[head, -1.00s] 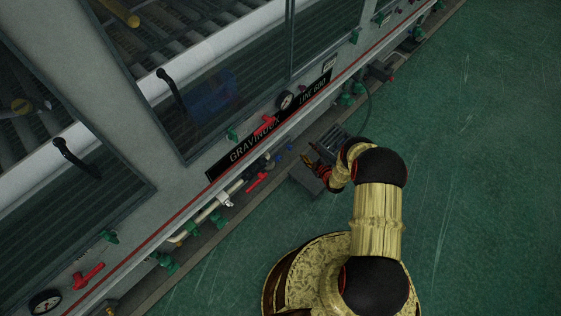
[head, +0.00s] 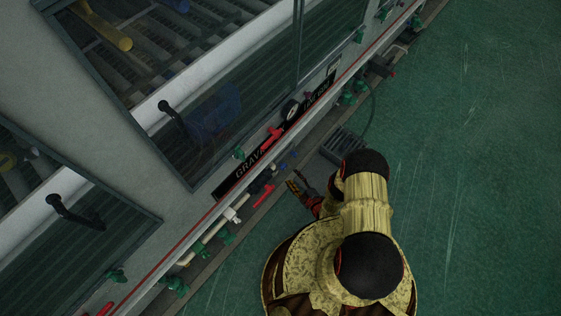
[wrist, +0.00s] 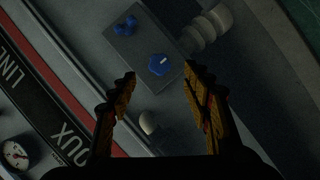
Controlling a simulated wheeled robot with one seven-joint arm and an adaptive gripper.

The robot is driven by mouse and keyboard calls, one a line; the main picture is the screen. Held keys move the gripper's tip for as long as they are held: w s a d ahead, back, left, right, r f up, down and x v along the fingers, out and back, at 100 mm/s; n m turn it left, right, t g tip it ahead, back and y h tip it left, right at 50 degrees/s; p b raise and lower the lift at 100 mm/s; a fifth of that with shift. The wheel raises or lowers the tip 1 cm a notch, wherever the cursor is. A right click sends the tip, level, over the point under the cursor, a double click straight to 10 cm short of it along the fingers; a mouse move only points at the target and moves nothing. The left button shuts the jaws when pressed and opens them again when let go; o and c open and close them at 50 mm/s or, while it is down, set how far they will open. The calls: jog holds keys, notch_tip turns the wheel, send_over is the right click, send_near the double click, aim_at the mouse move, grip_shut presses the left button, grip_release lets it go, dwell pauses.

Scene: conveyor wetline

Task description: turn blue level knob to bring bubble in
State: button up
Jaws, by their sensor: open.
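In the wrist view, a round blue knob (wrist: 159,65) with a white pointer mark sits on a grey box. A second blue, wing-shaped handle (wrist: 125,25) is on the same box, farther up. My gripper (wrist: 160,76) is open, with one finger on each side below the round knob; nothing is held. Contact with the knob cannot be told. In the head view, my gripper (head: 301,183) is low beside the machine's lower edge, near a small blue spot (head: 283,165). No bubble can be made out.
A pale round fitting (wrist: 149,123) lies between the fingers, nearer the palm. A white pipe fitting (wrist: 205,30) is right of the box. A gauge (wrist: 15,153) and black sign (wrist: 45,110) are left. Red handles (head: 263,194) line the machine; green floor (head: 470,180) is clear.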

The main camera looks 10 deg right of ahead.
aim_at(285, 167)
jog(key=b+x, duration=0.2)
jog(key=x, duration=0.6)
jog(key=shift+w+a+r+b, duration=0.1)
jog(key=shift+b, duration=0.25)
jog(key=c, duration=0.3)
jog(key=c, duration=0.7)
jog(key=shift+c, duration=0.8)
